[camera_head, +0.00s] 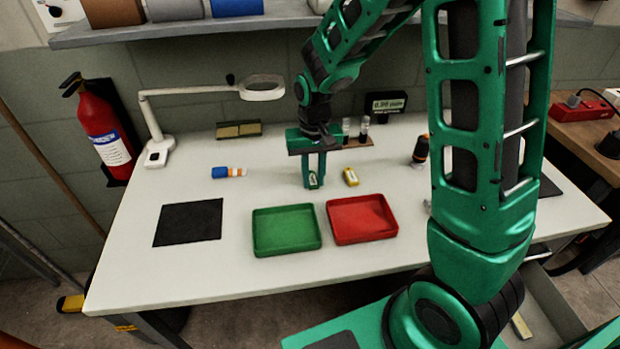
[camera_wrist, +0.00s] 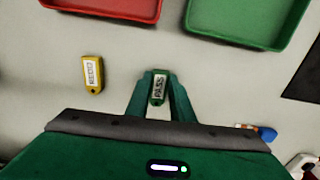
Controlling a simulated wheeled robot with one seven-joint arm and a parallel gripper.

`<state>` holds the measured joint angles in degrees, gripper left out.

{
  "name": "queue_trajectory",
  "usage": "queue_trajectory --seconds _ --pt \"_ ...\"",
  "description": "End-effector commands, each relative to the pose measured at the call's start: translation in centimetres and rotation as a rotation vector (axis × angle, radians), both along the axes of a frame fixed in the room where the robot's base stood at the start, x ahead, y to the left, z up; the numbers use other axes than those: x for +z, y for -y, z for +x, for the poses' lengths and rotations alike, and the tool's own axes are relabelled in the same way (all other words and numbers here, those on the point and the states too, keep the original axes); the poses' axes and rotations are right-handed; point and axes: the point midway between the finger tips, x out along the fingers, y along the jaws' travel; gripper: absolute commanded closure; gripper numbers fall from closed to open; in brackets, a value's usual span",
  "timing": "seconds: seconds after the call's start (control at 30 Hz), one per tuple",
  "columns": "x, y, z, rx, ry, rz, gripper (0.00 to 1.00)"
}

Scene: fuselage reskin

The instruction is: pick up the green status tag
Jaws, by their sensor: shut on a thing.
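The green status tag (camera_wrist: 158,90) reads PASS and sits between the two fingers of my gripper (camera_wrist: 160,84) in the wrist view. In the head view my gripper (camera_head: 314,182) points down over the table, shut on the green tag (camera_head: 313,180), which is partly hidden by the fingers. I cannot tell whether the tag touches the table. A yellow tag (camera_head: 350,177) lies on the table just right of my gripper; it reads REDO in the wrist view (camera_wrist: 93,74).
A green tray (camera_head: 287,250) and a red tray (camera_head: 334,238) stand in front of my gripper. A black mat (camera_head: 189,222) lies left. A blue and orange object (camera_head: 228,172), a magnifier lamp (camera_head: 262,88) and a dark bottle-like object (camera_head: 421,149) stand around. The table's front left is clear.

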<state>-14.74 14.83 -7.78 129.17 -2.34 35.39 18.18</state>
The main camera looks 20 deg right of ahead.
Motion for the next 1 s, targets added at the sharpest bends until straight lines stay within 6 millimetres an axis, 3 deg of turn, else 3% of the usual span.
queue_trajectory --seconds 0.17,0.33,0.7,1.0 --pt "1.4 0.0 0.1 0.000 0.003 0.001 1.00" --pt "4.4 -0.1 -0.1 0.000 0.005 0.001 1.00" --pt "8.4 -2.8 -6.9 0.002 0.003 0.000 1.00" --pt "10.4 -4.1 -10.1 0.001 0.001 0.001 1.00"
